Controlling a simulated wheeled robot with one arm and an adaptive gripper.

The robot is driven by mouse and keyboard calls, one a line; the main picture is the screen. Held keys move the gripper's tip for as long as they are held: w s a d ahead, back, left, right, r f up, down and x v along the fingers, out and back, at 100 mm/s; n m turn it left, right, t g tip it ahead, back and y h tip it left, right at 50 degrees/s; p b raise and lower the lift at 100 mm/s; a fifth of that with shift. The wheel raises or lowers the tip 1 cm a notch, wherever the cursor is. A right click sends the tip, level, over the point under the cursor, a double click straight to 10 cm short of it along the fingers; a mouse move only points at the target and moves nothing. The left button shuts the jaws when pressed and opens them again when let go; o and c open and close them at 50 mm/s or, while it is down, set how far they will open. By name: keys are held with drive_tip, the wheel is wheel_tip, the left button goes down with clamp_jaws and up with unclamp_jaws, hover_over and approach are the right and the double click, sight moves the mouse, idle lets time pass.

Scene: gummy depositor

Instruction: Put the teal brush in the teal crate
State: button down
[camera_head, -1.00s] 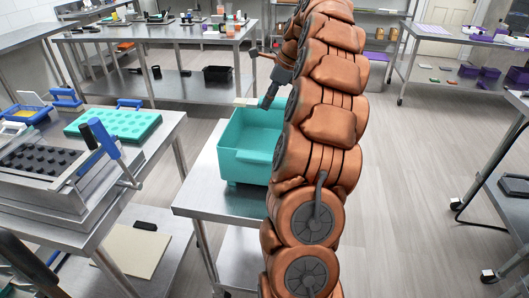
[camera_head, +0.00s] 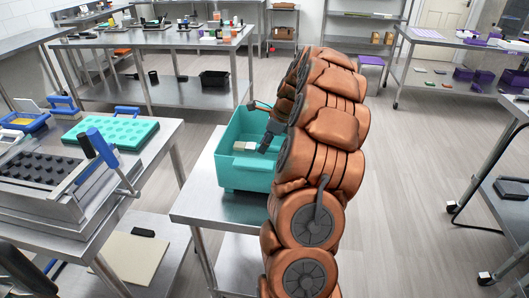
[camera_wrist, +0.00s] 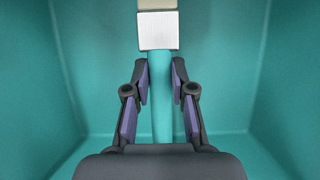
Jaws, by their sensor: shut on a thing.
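The teal crate (camera_head: 233,178) stands on a steel table in the head view, open at the top. My gripper (camera_head: 264,143) reaches down inside it. In the wrist view my gripper (camera_wrist: 161,92) is shut on the teal handle of the brush (camera_wrist: 161,125), with its fingers on both sides. The brush's pale metal band (camera_wrist: 158,30) and cream bristles point away from the gripper. The crate's walls (camera_wrist: 285,75) surround the brush in the wrist view. I cannot tell whether the brush touches the crate floor.
The steel table (camera_head: 190,195) under the crate has bare room at its left and front. A moulding machine with a blue handle (camera_head: 103,145) and a teal mold tray (camera_head: 112,131) stand on the bench at the left. A black bin (camera_head: 214,79) sits on a shelf behind.

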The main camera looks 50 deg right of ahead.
drive_tip(key=shift+f, duration=1.75)
drive_tip(key=shift+f, duration=0.15)
drive_tip(key=c, duration=1)
unclamp_jaws()
